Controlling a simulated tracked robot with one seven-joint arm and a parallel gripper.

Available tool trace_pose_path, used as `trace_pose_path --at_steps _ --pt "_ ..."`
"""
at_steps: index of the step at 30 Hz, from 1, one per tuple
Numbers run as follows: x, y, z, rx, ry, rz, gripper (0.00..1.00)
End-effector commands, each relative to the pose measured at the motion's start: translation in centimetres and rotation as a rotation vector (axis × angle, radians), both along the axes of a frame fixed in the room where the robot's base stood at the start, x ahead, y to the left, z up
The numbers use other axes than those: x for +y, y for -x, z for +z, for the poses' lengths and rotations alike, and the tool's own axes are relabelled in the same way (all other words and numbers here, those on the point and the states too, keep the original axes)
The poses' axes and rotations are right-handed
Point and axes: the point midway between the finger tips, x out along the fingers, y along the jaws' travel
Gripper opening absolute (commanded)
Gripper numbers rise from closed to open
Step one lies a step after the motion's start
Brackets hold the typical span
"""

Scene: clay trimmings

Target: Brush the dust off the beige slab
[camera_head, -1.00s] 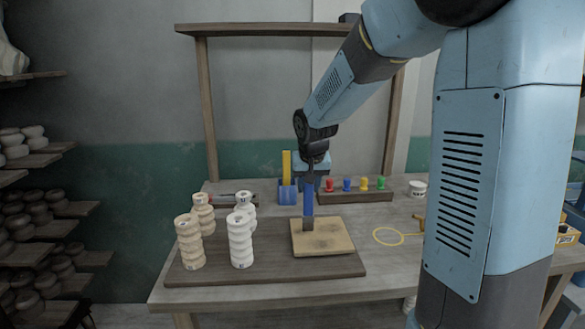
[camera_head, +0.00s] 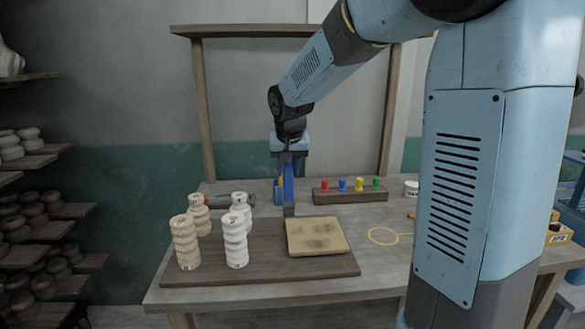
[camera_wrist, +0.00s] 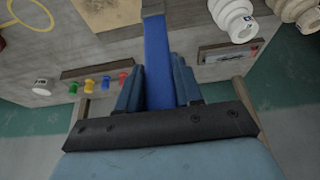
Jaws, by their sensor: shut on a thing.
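The beige slab (camera_head: 330,224) lies flat on the brown board (camera_head: 215,277), with dark dust patches on its middle. My gripper (camera_head: 288,172) is shut on a brush with a blue handle (camera_head: 288,188), held upright with its grey-brown end down. That end is at the slab's back left corner in the head view; I cannot tell whether it touches. In the wrist view the blue handle (camera_wrist: 158,70) sits between the fingers, and part of the slab (camera_wrist: 110,12) shows at the top edge.
Stacks of pale rings (camera_head: 235,240) and beige rings (camera_head: 186,243) stand left of the slab. A wooden rack (camera_head: 350,196) with coloured pegs is behind. A blue holder is mostly hidden behind my gripper.

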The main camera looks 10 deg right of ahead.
Motion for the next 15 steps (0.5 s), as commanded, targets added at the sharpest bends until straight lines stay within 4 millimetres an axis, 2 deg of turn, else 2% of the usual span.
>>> trace_pose_path --at_steps 7,15 --pt "0.0 0.0 2.1 -0.001 0.0 0.0 0.0" --pt "0.0 0.0 2.6 0.001 0.0 0.001 0.0"
